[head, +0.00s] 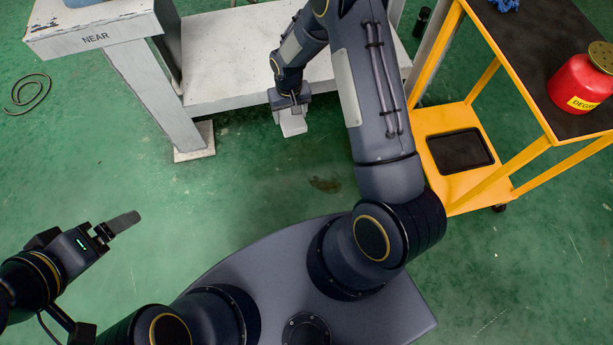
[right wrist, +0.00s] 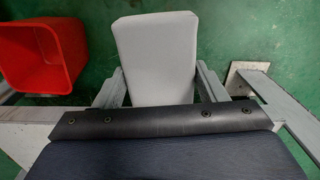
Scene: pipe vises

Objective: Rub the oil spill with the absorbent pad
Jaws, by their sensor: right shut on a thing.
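The absorbent pad is a pale grey block (head: 293,126) in the head view, hanging below my right gripper (head: 289,106). In the right wrist view the pad (right wrist: 157,55) sits between the two fingers, and the gripper is shut on it. The oil spill (head: 325,184) is a small brown stain on the green floor, in front of the bench and close to my base. The pad is up and to the left of the spill in the picture, apart from it. My left gripper (head: 122,222) is at lower left over bare floor, holding nothing that I can see; its finger gap is not clear.
A white bench (head: 235,70) with a low shelf stands at the back. A yellow cart (head: 460,125) on the right carries a red can (head: 580,85). A red bin (right wrist: 42,45) shows in the right wrist view. The floor around the spill is clear.

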